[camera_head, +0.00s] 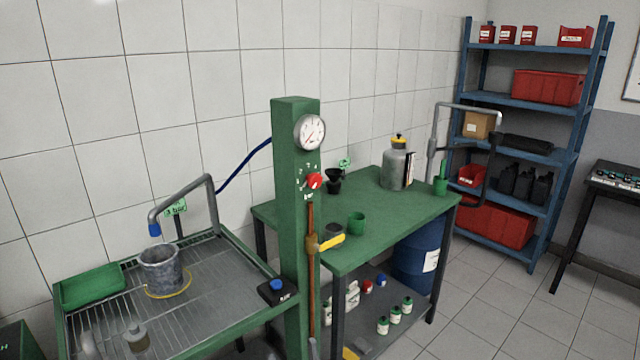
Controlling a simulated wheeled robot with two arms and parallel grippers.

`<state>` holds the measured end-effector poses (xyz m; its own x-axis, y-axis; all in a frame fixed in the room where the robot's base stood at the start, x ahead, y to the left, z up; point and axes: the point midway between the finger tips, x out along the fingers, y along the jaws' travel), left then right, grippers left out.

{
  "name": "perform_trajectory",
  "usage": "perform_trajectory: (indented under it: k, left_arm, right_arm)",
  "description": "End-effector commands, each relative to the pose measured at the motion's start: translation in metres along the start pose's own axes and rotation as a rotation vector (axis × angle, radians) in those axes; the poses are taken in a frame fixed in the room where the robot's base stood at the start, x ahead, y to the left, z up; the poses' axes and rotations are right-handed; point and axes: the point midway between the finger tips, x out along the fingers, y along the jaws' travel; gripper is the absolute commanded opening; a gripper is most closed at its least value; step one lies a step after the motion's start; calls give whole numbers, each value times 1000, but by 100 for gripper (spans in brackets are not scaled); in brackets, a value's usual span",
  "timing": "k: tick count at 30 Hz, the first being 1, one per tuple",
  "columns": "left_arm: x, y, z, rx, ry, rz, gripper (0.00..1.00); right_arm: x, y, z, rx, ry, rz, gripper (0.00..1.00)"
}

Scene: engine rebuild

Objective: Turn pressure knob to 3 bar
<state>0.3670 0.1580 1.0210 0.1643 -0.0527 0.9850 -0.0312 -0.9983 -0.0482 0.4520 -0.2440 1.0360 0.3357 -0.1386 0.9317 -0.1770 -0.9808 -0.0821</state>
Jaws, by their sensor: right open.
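The red pressure knob (314,181) is on the front of the green post (295,150), with small markings around it that are too small to read. A round white gauge (310,132) sits above the knob near the top of the post. The gauge's numbers and exact reading are too small to tell. My right gripper (455,178) appears at the right, in front of the blue shelf, open and empty. It is well to the right of the knob and apart from it. My left gripper is not in view.
A valve with a yellow handle (331,242) juts out below the knob. A green table (395,224) holding a metal canister (396,170) stands right of the post. A wash basin with a grey bucket (161,268) is at left. Floor (480,310) is clear at right.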

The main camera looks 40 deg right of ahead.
Motion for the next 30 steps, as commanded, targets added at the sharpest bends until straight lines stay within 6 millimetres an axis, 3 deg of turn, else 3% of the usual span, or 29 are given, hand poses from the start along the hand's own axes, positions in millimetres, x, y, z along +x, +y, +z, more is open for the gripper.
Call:
perform_trajectory:
  k: [1,3,6,9,12,15,18,22,26,30]
  left_arm:
    - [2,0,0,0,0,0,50]
    - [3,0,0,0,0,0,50]
    - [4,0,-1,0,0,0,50]
    - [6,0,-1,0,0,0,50]
    - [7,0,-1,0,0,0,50]
    - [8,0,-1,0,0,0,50]
    - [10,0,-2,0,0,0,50]
    - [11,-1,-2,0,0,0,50]
    - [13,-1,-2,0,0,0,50]
    - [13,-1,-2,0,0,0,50]
  right_arm:
    - [24,34,24,-51,-51,73,81]
    - [48,84,58,-93,-153,176,81]
    - [77,152,99,-107,-296,300,81]
    - [103,210,127,-75,-426,385,81]
    - [131,252,144,-17,-546,417,81]
    - [160,280,150,48,-660,394,81]
    - [192,291,144,102,-768,313,81]
    - [224,284,120,132,-916,142,81]
    - [233,267,93,111,-1059,-43,81]
    - [229,252,70,71,-1164,-182,81]
